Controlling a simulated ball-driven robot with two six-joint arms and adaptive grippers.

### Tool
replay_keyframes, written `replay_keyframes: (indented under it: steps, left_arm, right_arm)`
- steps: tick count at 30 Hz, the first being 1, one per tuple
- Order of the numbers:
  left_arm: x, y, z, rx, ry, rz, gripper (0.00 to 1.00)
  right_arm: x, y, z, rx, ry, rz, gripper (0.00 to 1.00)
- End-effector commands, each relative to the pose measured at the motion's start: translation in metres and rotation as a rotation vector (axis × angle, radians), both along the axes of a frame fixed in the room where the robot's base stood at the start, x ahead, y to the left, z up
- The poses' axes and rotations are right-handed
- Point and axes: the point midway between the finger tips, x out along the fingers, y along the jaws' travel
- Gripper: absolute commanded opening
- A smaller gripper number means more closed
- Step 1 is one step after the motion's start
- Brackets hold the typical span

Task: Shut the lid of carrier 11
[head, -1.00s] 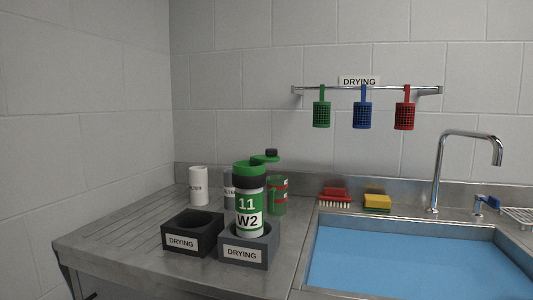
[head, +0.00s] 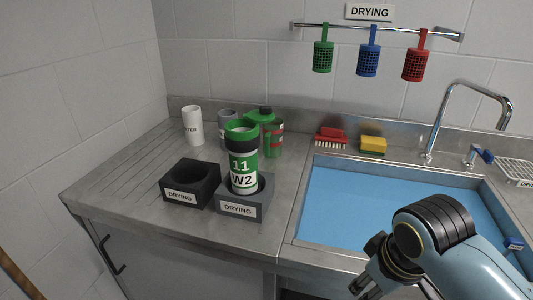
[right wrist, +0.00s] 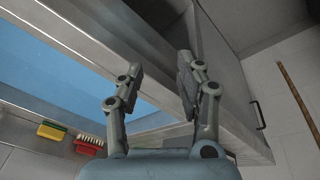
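Carrier 11 (head: 243,166), a green and white cylinder marked "11" and "W2", stands upright in the right grey drying holder (head: 243,210). Its top rim looks open, and its green lid (head: 261,113) with a dark knob appears swung out behind it to the right. My right gripper (head: 362,291) is low in front of the sink, well apart from the carrier. In the right wrist view its two fingers (right wrist: 158,80) are spread with nothing between them. My left gripper is not in the frames.
An empty dark drying holder (head: 190,184) stands left of the carrier. A white filter cylinder (head: 193,126), a grey cylinder (head: 227,124) and a green container (head: 274,142) stand behind. The blue sink basin (head: 350,205) is at right, with a faucet (head: 440,120).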

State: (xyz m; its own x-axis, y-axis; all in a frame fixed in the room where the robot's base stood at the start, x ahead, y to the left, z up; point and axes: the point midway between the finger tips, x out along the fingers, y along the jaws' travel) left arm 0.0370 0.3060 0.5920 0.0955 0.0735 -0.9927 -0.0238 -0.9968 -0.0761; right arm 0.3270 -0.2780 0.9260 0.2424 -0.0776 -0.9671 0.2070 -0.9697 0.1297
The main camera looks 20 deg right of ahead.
Motion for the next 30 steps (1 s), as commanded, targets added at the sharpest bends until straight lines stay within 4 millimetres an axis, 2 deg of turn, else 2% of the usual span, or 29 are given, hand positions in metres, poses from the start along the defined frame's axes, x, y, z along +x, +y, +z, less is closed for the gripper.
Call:
replay_keyframes:
  steps: [1,11,16,19,23,24,27,30]
  left_arm:
    - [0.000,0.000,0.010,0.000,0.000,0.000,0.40]
    - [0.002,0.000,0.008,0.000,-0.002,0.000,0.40]
    - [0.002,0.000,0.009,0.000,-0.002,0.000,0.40]
    - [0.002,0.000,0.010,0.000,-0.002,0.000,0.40]
    - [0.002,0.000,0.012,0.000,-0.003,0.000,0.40]
    - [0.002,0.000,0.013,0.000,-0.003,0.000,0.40]
    - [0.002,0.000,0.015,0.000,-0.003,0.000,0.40]
    - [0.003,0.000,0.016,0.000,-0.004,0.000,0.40]
  right_arm:
    - [0.009,0.002,0.027,-0.003,-0.011,0.016,0.37]
    - [0.085,0.008,0.028,-0.020,0.046,0.158,0.37]
    - [0.136,0.015,0.042,-0.025,0.076,0.262,0.37]
    - [0.175,0.022,0.061,-0.027,0.100,0.350,0.37]
    - [0.237,0.038,0.109,-0.030,0.140,0.520,0.37]
    - [0.256,0.044,0.129,-0.032,0.151,0.581,0.37]
    - [0.294,0.058,0.184,-0.037,0.185,0.734,0.37]
    - [0.317,0.071,0.237,-0.046,0.213,0.870,0.37]
